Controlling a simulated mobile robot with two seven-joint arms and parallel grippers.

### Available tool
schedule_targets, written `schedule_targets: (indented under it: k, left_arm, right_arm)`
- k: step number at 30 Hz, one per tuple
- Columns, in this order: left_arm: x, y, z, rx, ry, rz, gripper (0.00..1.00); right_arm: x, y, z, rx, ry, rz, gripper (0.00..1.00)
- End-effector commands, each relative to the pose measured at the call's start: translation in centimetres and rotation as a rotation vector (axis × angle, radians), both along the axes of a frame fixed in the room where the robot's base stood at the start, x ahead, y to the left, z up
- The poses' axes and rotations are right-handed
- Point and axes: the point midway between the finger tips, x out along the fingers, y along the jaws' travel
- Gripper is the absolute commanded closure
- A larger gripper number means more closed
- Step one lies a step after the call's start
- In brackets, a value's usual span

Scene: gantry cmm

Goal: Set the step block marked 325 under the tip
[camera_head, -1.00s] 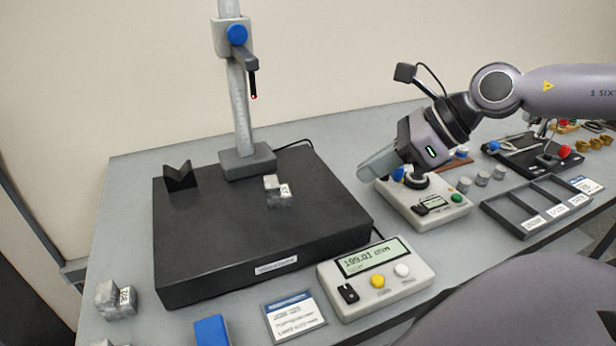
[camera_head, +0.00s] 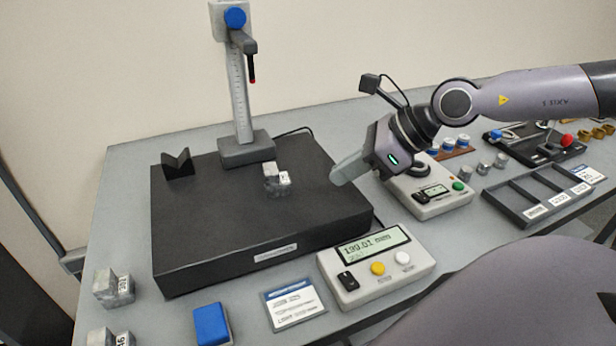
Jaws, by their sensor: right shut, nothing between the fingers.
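A small grey step block (camera_head: 271,185) stands on the black surface plate (camera_head: 215,225), in front of the gauge stand's foot. Its white label is too small to read. The probe tip (camera_head: 252,80), a small red ball on a dark stylus, hangs from the stand's arm well above the plate and behind the block. My right gripper (camera_head: 336,179) is shut and empty, over the plate's right side, to the right of the block and apart from it. Two more step blocks (camera_head: 106,290) (camera_head: 98,338) lie at the table's left; their labels are hard to read. My left gripper is out of view.
A dark V-block (camera_head: 178,164) sits at the plate's back left. A readout box (camera_head: 378,289), a card (camera_head: 293,303) and a blue block (camera_head: 212,324) are in front. A control box (camera_head: 441,203) and a divided tray (camera_head: 520,211) stand right of the plate.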

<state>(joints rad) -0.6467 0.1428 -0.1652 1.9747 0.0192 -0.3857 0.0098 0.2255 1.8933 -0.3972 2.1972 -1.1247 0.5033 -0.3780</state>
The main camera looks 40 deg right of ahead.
Motion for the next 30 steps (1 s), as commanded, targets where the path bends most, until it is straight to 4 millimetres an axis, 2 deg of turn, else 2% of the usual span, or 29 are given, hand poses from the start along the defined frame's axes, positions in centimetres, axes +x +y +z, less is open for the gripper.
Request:
schedule_targets:
  k: [4,19,30]
  left_arm:
    - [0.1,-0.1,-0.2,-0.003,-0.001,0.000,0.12]
    - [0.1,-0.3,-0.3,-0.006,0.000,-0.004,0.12]
    - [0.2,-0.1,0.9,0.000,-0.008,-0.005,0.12]
  right_arm:
    - [0.5,0.5,-1.0,0.004,0.002,-0.001,1.00]
    - [1.9,1.6,-2.5,0.008,-0.001,-0.003,1.00]
    - [3.1,2.4,-2.2,0.009,-0.003,-0.002,1.00]
